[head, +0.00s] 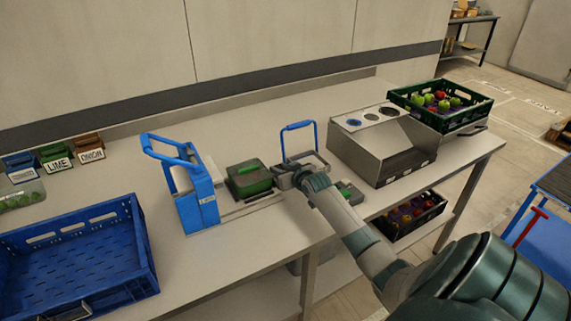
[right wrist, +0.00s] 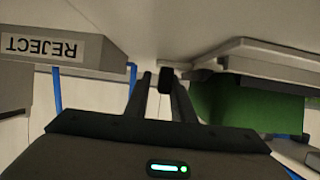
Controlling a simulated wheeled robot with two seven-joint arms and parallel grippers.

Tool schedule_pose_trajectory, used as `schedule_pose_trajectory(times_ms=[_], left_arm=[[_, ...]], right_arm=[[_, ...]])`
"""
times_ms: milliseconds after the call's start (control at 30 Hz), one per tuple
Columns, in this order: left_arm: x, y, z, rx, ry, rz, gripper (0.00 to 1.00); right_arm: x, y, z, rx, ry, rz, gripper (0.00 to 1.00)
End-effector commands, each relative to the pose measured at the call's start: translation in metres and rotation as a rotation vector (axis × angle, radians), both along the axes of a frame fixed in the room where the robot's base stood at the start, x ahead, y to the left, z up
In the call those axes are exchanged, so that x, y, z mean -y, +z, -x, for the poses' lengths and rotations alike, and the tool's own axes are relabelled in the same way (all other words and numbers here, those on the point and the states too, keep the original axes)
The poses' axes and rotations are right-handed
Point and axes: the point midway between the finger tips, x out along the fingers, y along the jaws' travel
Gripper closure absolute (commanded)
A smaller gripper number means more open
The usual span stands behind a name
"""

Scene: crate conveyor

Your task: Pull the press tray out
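The press (head: 197,207) is a blue frame with a raised lever, standing on the table. Its pale tray (head: 250,205) extends to the right, with a green crate (head: 248,180) sitting on it. The tray's grey plate (right wrist: 270,52) and green crate (right wrist: 245,108) show at the right in the right wrist view. A dark knob (right wrist: 167,80) on a short grey bar sticks out from the plate. My right gripper (head: 284,178) is just right of the crate; its fingers (right wrist: 160,82) stand apart, the knob between or just beyond their tips.
A grey stand with a blue hoop (head: 299,125) stands just behind my right gripper. A steel bin unit (head: 375,150) and a dark green crate of fruit (head: 470,112) are at right. A REJECT sign (right wrist: 45,46) is near.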

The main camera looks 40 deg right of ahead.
Motion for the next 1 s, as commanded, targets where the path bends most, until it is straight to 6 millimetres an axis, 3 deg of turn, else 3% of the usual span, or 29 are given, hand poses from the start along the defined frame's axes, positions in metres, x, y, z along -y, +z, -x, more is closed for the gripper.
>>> schedule_pose_trajectory(times_ms=[367, 1000], left_arm=[[0.000, -0.004, -0.002, 0.003, 0.000, 0.001, 1.00], [0.000, -0.024, -0.003, 0.004, 0.000, 0.001, 1.00]], right_arm=[[-0.006, 0.007, 0.022, 0.000, 0.001, 0.001, 0.78], [-0.027, 0.047, 0.115, 0.002, 0.001, 0.002, 0.78]])
